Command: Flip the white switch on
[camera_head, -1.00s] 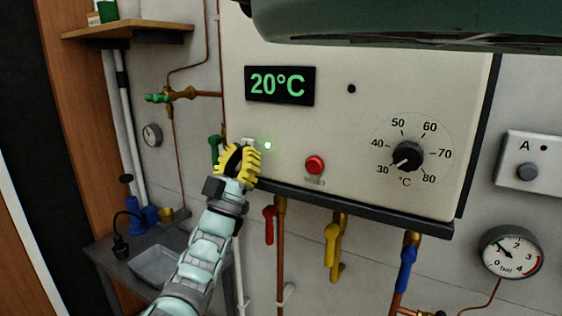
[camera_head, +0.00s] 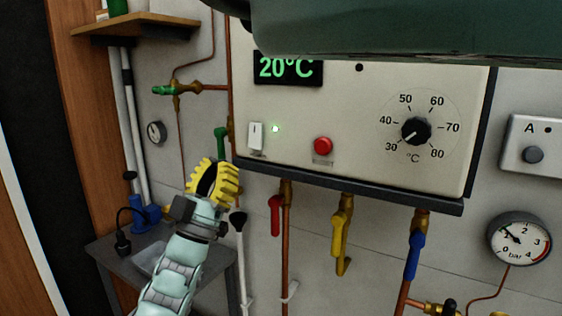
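The white switch (camera_head: 256,135) is a small upright rocker at the lower left of the cream boiler panel (camera_head: 350,110). A small green light (camera_head: 276,129) glows just right of it. My gripper (camera_head: 214,180), with yellow ribbed fingers, is below and left of the switch, apart from it. I see nothing held in it. The fingers overlap in this view, so their opening is hard to judge.
On the panel are a 20°C display (camera_head: 287,69), a red button (camera_head: 323,146) and a black dial (camera_head: 415,131). Pipes with red (camera_head: 276,214), yellow (camera_head: 340,235) and blue (camera_head: 413,256) valve handles hang below. A green valve handle (camera_head: 221,141) is near my gripper.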

